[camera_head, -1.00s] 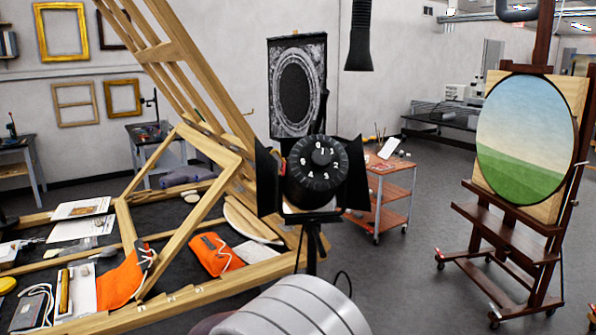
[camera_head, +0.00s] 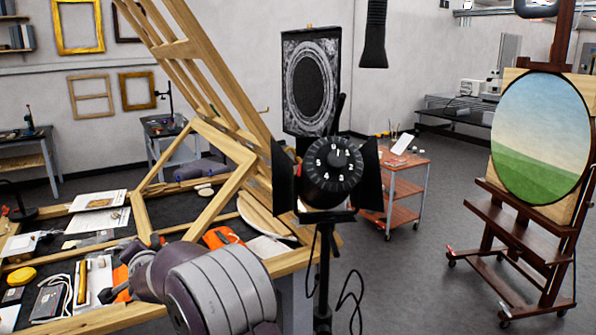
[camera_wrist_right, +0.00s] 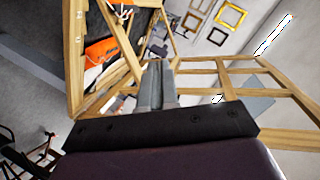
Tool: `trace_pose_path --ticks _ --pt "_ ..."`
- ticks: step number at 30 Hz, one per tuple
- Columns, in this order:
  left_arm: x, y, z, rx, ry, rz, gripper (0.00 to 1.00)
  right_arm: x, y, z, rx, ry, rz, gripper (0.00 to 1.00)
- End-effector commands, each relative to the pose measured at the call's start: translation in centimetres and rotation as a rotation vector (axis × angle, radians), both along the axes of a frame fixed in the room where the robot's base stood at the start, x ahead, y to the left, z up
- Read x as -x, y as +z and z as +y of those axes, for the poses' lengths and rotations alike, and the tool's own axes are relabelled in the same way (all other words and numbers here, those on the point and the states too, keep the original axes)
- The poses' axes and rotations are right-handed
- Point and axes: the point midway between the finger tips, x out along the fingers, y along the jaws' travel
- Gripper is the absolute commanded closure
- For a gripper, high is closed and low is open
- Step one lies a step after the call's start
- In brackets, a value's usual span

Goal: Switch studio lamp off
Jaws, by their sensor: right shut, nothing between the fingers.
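The black studio lamp (camera_head: 328,178) stands in the middle of the head view with its numbered dial (camera_head: 338,162) facing me. The digit 0 is near the top of the dial and 5 is at its left; the knob's exact setting is hard to read. Dark flaps stick out on both sides of the lamp. My right gripper (camera_wrist_right: 158,88) shows in the right wrist view, its fingers shut together and empty, apart from the lamp. Neither gripper's fingers show in the head view, and I cannot make out the lamp in the wrist view.
A table (camera_head: 110,322) with wooden frames, orange cloths and tools fills the lower left. A red trolley (camera_head: 408,162) stands behind the lamp, and an easel with an oval landscape (camera_head: 542,140) at the right. Cables hang by the lamp stand (camera_head: 322,275). Floor right of the stand is clear.

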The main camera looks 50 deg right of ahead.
Motion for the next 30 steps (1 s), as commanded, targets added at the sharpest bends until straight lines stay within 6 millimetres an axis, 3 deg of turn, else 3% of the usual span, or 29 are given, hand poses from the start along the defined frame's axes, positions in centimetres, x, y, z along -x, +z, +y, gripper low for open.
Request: trace_pose_path --ticks 3,6,9,12,16,21,30 --pt "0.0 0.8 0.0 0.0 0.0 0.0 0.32 -3.0 5.3 -4.5 -0.124 -0.197 -0.26 1.0" --pt "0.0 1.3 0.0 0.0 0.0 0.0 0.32 -4.0 9.8 -9.0 -0.247 -0.378 -0.519 1.0" --pt "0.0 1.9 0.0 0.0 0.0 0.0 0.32 -3.3 13.6 -13.9 -0.382 -0.575 -0.818 1.0" --pt "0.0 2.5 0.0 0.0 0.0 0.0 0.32 -0.7 15.8 -18.3 -0.514 -0.767 -1.132 1.0" --pt "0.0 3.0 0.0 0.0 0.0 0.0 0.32 3.4 16.1 -22.0 -0.643 -0.968 -1.478 1.0" --pt "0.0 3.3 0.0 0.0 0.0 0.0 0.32 6.5 15.2 -23.5 -0.716 -1.096 -1.706 1.0" --pt "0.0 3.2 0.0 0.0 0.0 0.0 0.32 6.9 15.0 -23.6 -0.723 -1.112 -1.734 1.0"
